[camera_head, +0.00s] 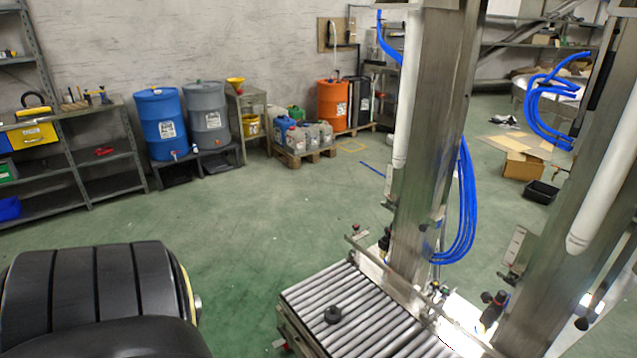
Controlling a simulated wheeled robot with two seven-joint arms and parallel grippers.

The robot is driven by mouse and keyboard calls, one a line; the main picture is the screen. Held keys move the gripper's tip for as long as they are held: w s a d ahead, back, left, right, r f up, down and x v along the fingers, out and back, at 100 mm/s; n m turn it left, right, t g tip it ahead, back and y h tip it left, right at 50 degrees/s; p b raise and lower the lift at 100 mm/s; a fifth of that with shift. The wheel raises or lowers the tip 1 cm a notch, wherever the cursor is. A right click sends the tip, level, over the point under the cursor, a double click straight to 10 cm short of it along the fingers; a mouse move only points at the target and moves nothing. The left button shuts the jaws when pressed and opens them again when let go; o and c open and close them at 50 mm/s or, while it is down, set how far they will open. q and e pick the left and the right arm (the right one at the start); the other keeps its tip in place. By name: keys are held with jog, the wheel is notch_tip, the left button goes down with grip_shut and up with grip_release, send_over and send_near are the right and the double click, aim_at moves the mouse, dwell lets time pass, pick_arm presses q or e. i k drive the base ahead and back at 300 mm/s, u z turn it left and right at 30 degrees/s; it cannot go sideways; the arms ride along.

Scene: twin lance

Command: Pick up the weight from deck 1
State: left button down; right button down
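The frame does not show a label saying which deck this is. No gripper touches the weight. Neither my left nor my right gripper is in view. A large black ribbed rounded body (85,290) fills the lower left; I cannot tell for certain whether it is part of me.
Two steel columns (433,140) with blue hoses (466,205) rise right of the deck. A rail (400,272) with fittings runs along its far side. Shelves (100,150), drums (160,122) and a cardboard box (522,166) stand farther back. Green floor (250,220) is clear between.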

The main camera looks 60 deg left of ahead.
aim_at(332, 316)
jog(key=z, duration=0.05)
jog(key=k, duration=0.7)
jog(key=u, duration=0.9)
jog(key=i, duration=0.85)
jog(key=u, duration=2.05)
jog(key=i, duration=1.35)
jog(key=z, duration=3.3)
